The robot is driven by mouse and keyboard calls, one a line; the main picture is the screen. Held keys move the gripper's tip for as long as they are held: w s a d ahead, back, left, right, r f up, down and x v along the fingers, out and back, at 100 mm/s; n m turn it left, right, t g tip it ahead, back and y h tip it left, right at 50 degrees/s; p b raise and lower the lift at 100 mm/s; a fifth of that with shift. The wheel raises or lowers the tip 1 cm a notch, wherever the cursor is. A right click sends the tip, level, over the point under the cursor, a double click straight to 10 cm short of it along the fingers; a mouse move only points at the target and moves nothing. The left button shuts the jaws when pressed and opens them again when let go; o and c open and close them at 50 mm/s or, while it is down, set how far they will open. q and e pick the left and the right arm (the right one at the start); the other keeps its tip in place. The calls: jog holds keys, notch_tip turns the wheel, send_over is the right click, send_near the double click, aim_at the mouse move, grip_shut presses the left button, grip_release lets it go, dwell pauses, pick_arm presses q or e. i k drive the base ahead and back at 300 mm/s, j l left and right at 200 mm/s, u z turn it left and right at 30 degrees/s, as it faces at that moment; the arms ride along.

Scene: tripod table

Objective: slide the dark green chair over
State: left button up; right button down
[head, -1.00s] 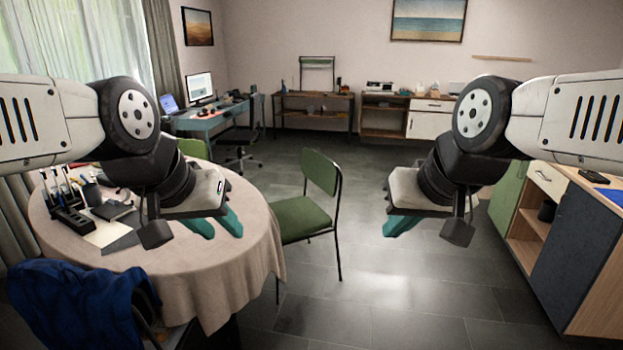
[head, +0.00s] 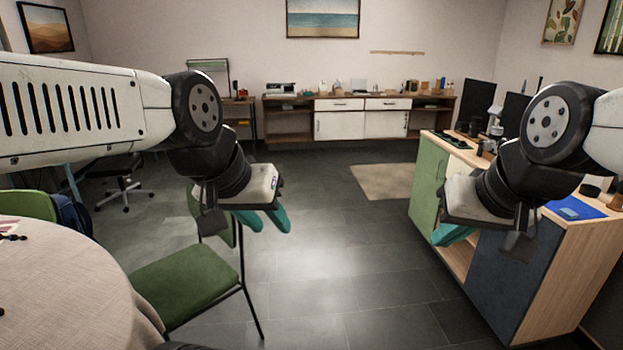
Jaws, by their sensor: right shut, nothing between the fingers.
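The dark green chair (head: 187,283) stands on the tiled floor at the lower left, beside the round table. Its seat and thin dark legs show; its backrest is largely hidden behind my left gripper (head: 266,219). My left gripper hangs in front of the backrest in the picture, with its two teal fingers apart and nothing seen between them. I cannot tell whether it touches the chair. My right gripper (head: 454,235) is shut and empty, in front of the cabinet at the right.
The round table (head: 75,290) with a pale cloth fills the lower left. Another green chair (head: 28,205) stands behind it. The cabinet (head: 510,280) with a wooden top bounds the right. Open floor (head: 340,250) lies between, with a beige rug (head: 385,181) farther back.

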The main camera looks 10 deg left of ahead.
aim_at(180, 286)
jog(key=i+z, duration=0.25)
jog(key=i, duration=0.8)
jog(key=i+u, duration=0.3)
jog(key=i+l+u, duration=0.45)
jog(key=u, duration=0.35)
jog(key=i+l+u, duration=0.2)
jog(key=u, duration=0.25)
jog(key=i+l+u, duration=0.2)
jog(key=u, duration=0.2)
jog(key=i+l+u, duration=0.15)
jog(key=u, duration=0.3)
jog(key=i+l+u, duration=0.15)
jog(key=l+u, duration=0.7)
jog(key=i+l+u, duration=0.1)
jog(key=l+u, duration=0.2)
jog(key=u, duration=0.15)
